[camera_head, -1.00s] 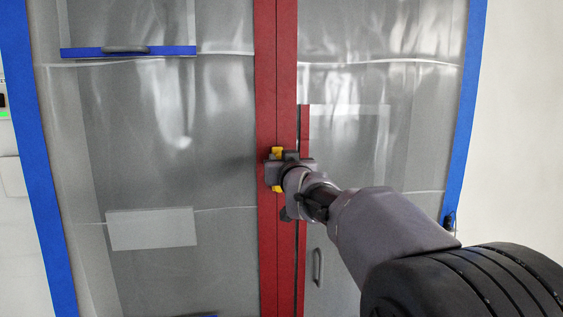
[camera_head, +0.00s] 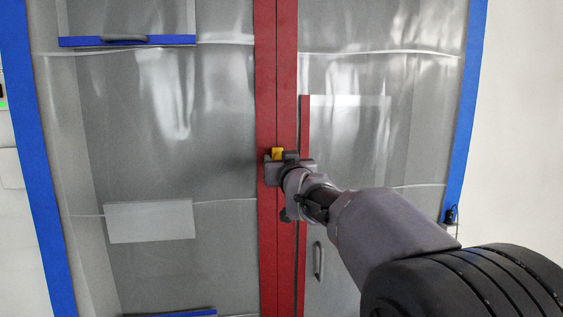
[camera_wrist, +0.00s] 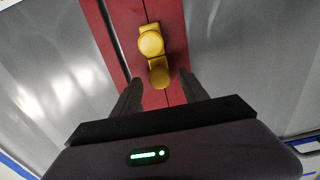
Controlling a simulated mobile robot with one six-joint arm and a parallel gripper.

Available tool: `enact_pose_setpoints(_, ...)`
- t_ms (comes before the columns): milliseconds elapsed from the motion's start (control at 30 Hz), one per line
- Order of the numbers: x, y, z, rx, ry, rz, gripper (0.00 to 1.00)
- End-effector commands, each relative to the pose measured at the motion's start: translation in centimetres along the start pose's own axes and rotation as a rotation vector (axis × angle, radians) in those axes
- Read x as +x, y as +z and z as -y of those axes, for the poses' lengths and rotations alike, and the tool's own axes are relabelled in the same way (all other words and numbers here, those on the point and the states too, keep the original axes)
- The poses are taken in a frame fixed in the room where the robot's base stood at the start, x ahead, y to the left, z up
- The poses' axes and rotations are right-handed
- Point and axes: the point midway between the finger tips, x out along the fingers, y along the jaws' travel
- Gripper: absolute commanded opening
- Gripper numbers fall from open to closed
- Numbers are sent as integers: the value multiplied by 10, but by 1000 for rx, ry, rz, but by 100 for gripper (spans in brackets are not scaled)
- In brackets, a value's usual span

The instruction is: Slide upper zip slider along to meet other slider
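A red zip strip (camera_head: 266,240) runs vertically down the middle of a translucent plastic curtain. A yellow slider (camera_head: 278,154) shows on the strip just above my gripper (camera_head: 275,174) in the head view. In the wrist view, a round yellow knob (camera_wrist: 151,42) has a second yellow part (camera_wrist: 159,73) just below it, touching or nearly so. I cannot tell whether these are two sliders or one. My gripper's fingers (camera_wrist: 160,84) stand apart on either side of the lower yellow part, with visible gaps.
Blue borders edge the curtain at left (camera_head: 35,170) and right (camera_head: 466,120). Behind the plastic are a blue-edged shelf (camera_head: 75,41), a pale panel (camera_head: 150,221) and a dark handle (camera_head: 318,260). The strip below my gripper looks clear.

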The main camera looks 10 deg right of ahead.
Motion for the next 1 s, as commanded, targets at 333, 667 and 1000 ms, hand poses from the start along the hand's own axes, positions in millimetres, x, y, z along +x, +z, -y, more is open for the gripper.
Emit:
enact_pose_setpoints(333, -45, -2, 0, 0, 0, -2, 52)
enact_pose_setpoints(667, -148, -2, 0, 0, 0, -2, 52)
enact_pose_setpoints(1000, -175, 0, 0, 0, 0, -1, 52)
